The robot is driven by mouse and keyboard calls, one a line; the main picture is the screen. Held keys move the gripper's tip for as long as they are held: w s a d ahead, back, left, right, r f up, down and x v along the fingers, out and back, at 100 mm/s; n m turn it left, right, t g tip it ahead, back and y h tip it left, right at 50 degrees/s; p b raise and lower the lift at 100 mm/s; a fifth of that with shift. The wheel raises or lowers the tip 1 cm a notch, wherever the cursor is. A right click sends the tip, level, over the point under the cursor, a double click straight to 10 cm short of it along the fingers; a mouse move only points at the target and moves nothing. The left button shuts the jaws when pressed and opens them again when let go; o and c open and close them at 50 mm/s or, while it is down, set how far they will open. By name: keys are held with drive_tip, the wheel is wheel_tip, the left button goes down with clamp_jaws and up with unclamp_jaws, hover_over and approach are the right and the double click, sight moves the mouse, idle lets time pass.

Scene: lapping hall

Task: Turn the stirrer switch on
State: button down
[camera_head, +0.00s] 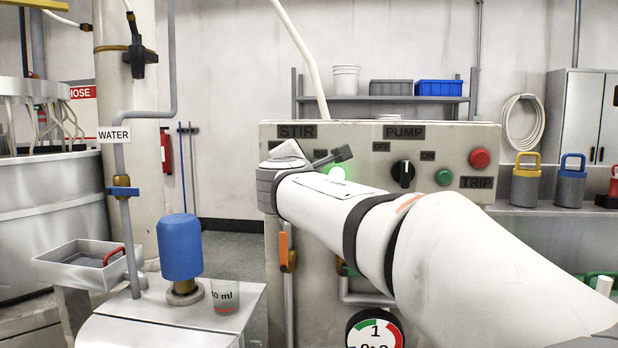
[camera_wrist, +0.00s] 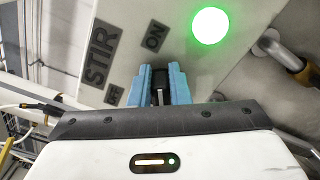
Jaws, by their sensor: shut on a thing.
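The stirrer switch (camera_wrist: 158,97) is a black knob on the grey control panel (camera_head: 468,137), under the STIR label (camera_head: 297,131). In the wrist view my gripper (camera_wrist: 160,76) has its two blue fingers closed on the knob from both sides. Most of the knob is hidden between the fingers, and its exact pointing direction is hard to tell. The ON label (camera_wrist: 154,38) shows beyond the fingertips; the OFF label (camera_wrist: 113,95) is partly covered. A round green lamp (camera_wrist: 210,25) beside the switch glows brightly. In the head view my arm covers the switch.
The PUMP knob (camera_head: 403,174), a red button (camera_head: 481,159) and a green button (camera_head: 444,177) are on the same panel, right of my wrist. A blue-capped fitting (camera_head: 180,247) and a beaker (camera_head: 225,296) stand at lower left. A gauge (camera_head: 375,331) is below my arm.

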drive_tip(key=shift+f, duration=0.35)
drive_tip(key=c, duration=1.4)
unclamp_jaws()
drive_tip(key=shift+r, duration=0.1)
drive_tip(key=shift+c, duration=0.2)
drive_tip(key=shift+o, duration=0.4)
drive_tip(key=shift+r, duration=0.1)
drive_tip(key=s+a, duration=0.1)
drive_tip(key=s, duration=0.6)
drive_tip(key=shift+s+a+b, duration=0.3)
drive_tip(key=shift+s, duration=0.05)
drive_tip(key=shift+d, duration=0.15)
